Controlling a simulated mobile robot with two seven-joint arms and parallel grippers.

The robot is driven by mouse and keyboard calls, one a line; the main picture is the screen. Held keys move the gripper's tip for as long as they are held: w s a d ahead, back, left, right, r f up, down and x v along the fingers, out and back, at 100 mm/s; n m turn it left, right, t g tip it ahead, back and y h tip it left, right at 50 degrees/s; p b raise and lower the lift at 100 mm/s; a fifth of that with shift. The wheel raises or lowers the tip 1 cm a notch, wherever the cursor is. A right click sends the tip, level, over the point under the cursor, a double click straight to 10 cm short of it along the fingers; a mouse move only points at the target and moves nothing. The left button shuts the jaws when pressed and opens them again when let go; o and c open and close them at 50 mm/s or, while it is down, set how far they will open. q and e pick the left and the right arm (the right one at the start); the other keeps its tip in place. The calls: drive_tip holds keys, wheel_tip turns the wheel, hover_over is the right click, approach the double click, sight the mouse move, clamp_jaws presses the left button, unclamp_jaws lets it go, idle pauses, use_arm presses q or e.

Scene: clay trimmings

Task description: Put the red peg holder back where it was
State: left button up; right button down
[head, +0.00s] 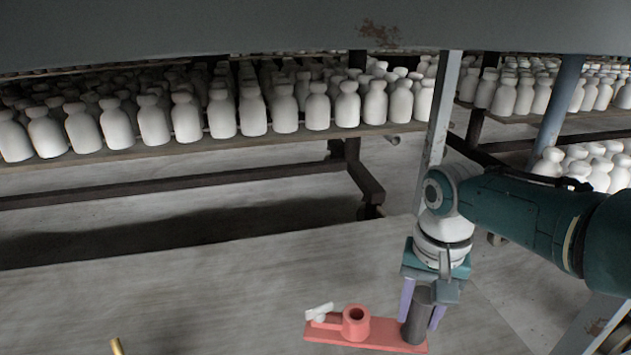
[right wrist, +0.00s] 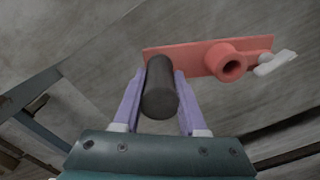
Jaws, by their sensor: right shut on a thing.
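The red peg holder (head: 380,337) is a flat red bar with a raised round socket (head: 356,322) in its middle. A small white piece (head: 319,311) sits at its left end. A dark grey cylindrical peg (head: 417,315) stands upright at its right end. My right gripper (head: 421,316) is shut on this peg from above, one purple finger on each side. In the right wrist view the peg (right wrist: 160,92) is between the fingers, with the red holder (right wrist: 196,58) beyond it. Whether the holder touches the surface below is unclear. My left gripper is out of view.
A pale grey surface (head: 200,300) lies around the holder, mostly bare. A brass-coloured rod tip (head: 116,346) shows at the lower left edge. Behind, racks (head: 200,146) hold many white bottle-like pieces. A grey post (head: 437,135) rises beside my right arm.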

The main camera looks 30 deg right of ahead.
sight(405, 349)
drive_tip(key=f+b, duration=0.2)
drive_tip(key=f, duration=0.1)
drive_tip(key=f+b, duration=0.3)
drive_tip(key=f, duration=0.1)
drive_tip(key=f+b, duration=0.3)
drive_tip(key=f, duration=0.1)
drive_tip(key=shift+w, duration=0.3)
drive_tip(key=shift+s+r, duration=0.1)
drive_tip(key=shift+r, duration=0.1)
drive_tip(key=shift+f, duration=0.15)
drive_tip(key=shift+c, duration=2.3)
unclamp_jaws()
